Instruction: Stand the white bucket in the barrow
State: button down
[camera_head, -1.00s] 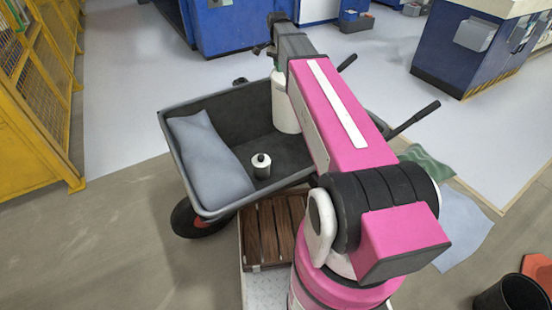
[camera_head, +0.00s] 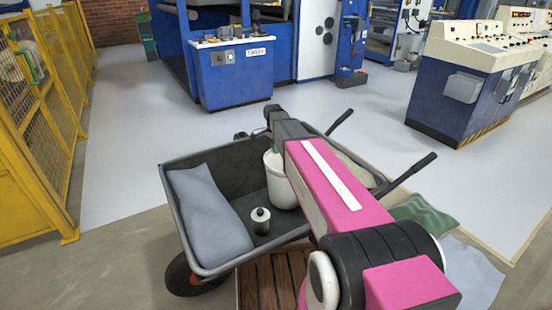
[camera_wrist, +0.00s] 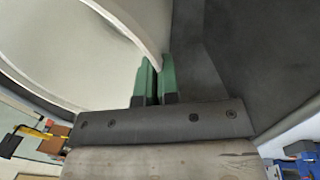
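The white bucket (camera_head: 281,187) stands upright inside the dark barrow (camera_head: 228,262), near its middle; my arm partly covers its right side. I cannot tell if its base touches the barrow floor. My gripper (camera_head: 269,133) is above the bucket's back rim. In the wrist view, the bucket's rim (camera_wrist: 128,38) runs between the green fingertips of my gripper (camera_wrist: 157,75), which are shut on it. The dark barrow wall (camera_wrist: 245,55) is close on the right there.
A grey-blue sack (camera_head: 207,217) lies along the barrow's left side. A pale thing (camera_head: 352,168) is partly hidden behind my arm. A yellow fence (camera_head: 40,120) is at left.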

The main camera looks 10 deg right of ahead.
aim_at(277, 161)
jog(key=shift+f, duration=1.7)
jog(key=c, duration=1.3)
grip_release()
jog(key=r, duration=0.4)
jog(key=w+r, duration=0.1)
jog(key=r, duration=0.7)
jog(key=shift+w+a, duration=0.35)
